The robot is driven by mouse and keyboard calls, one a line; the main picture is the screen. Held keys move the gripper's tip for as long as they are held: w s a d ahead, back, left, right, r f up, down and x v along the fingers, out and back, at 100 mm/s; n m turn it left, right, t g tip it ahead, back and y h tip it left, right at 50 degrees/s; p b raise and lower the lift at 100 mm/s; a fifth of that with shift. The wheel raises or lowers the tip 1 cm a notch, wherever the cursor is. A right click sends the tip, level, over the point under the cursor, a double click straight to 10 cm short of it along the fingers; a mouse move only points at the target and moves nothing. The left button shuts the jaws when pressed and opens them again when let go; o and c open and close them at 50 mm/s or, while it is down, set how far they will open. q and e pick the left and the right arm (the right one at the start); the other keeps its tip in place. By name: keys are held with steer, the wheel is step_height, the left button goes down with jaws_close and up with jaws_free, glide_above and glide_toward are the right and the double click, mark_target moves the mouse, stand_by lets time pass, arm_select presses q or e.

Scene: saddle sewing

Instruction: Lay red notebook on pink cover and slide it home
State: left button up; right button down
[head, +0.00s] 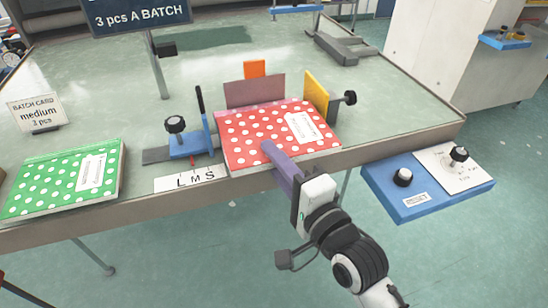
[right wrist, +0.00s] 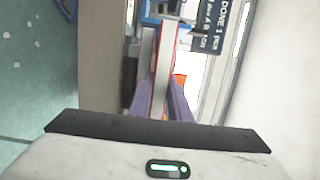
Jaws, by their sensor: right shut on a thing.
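The red notebook (head: 265,132) with white dots and a white label lies at the table's front edge, among the fixture's plates. Its front edge slightly overhangs the table. My right gripper (head: 270,150) is shut on the notebook's front edge. In the right wrist view, the notebook's pale page edge with red sides (right wrist: 164,60) runs between the purple fingers (right wrist: 160,102). A dusky pink panel (head: 255,91) stands behind the notebook; I cannot tell whether it is the pink cover. My left gripper is not in view.
A yellow plate with a black knob (head: 316,92) stands right of the notebook, and a blue clamp (head: 190,142) left. An orange block (head: 254,68) stands behind. A green notebook (head: 68,178) lies at left. A blue control box (head: 425,195) is at front right.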

steer(key=shift+f, duration=0.3)
stand_by(0.8)
steer(key=c, duration=1.6)
jaws_free()
steer(key=shift+o, duration=0.2)
steer(key=shift+f, duration=0.3)
steer(key=shift+s+f, duration=0.1)
steer(key=shift+s, duration=0.05)
